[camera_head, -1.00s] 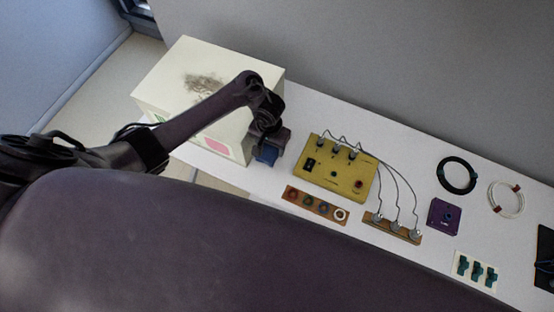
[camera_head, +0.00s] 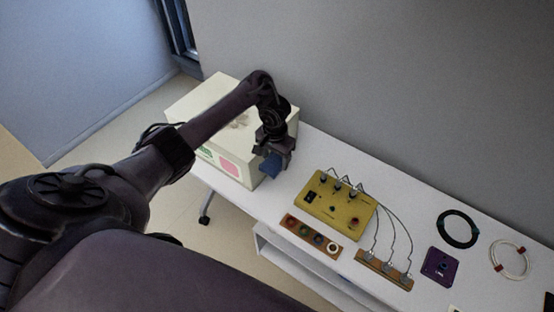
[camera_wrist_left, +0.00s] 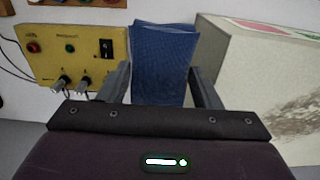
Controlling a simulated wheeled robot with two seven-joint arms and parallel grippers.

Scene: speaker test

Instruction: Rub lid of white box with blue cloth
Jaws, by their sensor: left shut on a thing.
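The white box (camera_head: 208,98) stands at the left end of the table, with a dark smudge on its lid partly hidden by my left arm. The smudge (camera_wrist_left: 292,122) also shows in the left wrist view. My left gripper (camera_head: 273,155) is beside the box's right side. It is shut on the blue cloth (camera_wrist_left: 163,62), which hangs between the fingers. In the head view the cloth (camera_head: 271,166) shows below the gripper, next to the box's right front corner. My right gripper is not in view.
A yellow panel (camera_head: 325,211) with knobs and wires stands right of the gripper. A wall runs behind the table.

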